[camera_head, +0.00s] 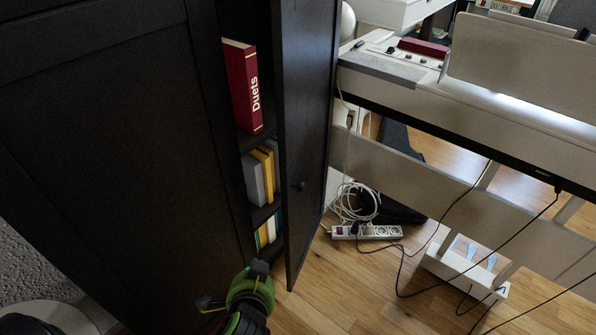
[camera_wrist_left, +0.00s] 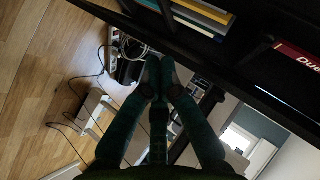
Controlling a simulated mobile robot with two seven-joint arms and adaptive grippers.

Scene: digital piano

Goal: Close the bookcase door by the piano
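The black bookcase (camera_head: 120,130) fills the left of the head view. Its narrow door (camera_head: 308,130) stands open on the right, with a small round knob (camera_head: 300,186) on it. My left gripper (camera_head: 260,268) is low in front of the open shelves, just left of the door's lower edge. In the left wrist view its green fingers (camera_wrist_left: 158,65) come together at the tips, with nothing seen between them. The dark bookcase edge lies just behind the tips there; contact cannot be told. My right gripper is not in view.
A red "Duets" book (camera_head: 243,88) and several other books stand on the shelves. The pale piano (camera_head: 480,100) is right of the door. A power strip (camera_head: 366,232) and cables lie on the wooden floor beyond the door. Floor at bottom centre is clear.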

